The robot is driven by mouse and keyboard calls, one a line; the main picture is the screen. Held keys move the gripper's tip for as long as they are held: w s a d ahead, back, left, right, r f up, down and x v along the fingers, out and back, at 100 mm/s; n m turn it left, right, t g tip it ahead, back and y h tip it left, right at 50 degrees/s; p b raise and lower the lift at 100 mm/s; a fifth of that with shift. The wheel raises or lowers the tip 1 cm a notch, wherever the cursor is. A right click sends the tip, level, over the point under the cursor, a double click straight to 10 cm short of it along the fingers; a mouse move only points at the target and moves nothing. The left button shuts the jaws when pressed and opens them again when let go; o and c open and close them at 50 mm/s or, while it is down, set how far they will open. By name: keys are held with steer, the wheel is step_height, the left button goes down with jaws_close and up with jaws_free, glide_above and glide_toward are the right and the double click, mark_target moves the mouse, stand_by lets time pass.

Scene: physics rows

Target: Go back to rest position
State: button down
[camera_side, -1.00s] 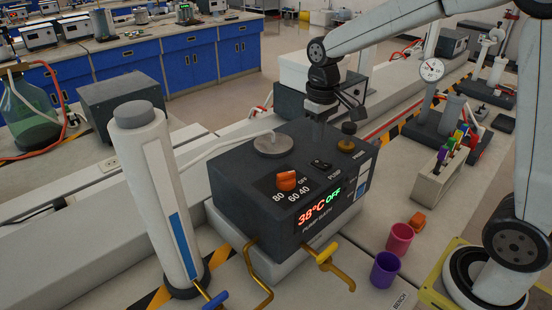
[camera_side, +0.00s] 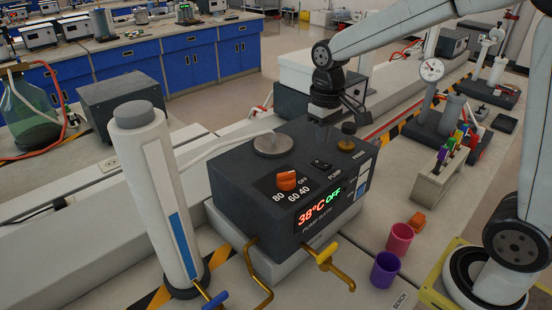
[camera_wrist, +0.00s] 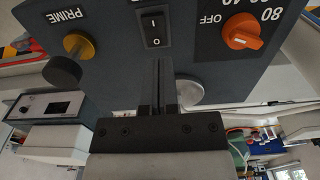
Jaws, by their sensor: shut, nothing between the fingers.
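My gripper (camera_side: 325,128) is above the back part of the dark pump bath box (camera_side: 235,200), pointing down, with its fingers together and nothing held. In the wrist view, my gripper (camera_wrist: 165,70) has its fingertips close to the black rocker switch (camera_wrist: 153,28); whether they touch it is hard to tell. The orange dial (camera_side: 287,180) sits on the box top, near the marks OFF, 40, 60 and 80. The brass prime knob (camera_side: 347,138) stands at the box's right. The display (camera_side: 320,204) reads 38°C in red and OFF in green.
A tall white cylinder (camera_side: 157,190) stands left of the box. Brass taps (camera_side: 328,260) stick out in front. A pink cup (camera_side: 400,238), a purple cup (camera_side: 385,269) and an orange block (camera_side: 417,220) stand at the right. A gauge (camera_side: 431,69) stands behind, right.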

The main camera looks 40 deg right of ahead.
steer(key=s+f, duration=0.2)
steer(key=s+a+f, duration=0.1)
steer(key=s+f, duration=0.1)
steer(key=s, duration=0.1)
steer(key=s+a+f, duration=0.1)
steer(key=s+f, duration=0.1)
steer(key=shift+s+f, duration=0.1)
steer(key=shift+s, duration=0.2)
steer(key=shift+s+f+t, duration=0.65)
steer(key=shift+s+f, duration=0.05)
steer(key=shift+f, duration=0.25)
steer(key=shift+s+f+t, duration=0.65)
steer(key=shift+s+f, duration=0.05)
steer(key=shift+f, duration=0.2)
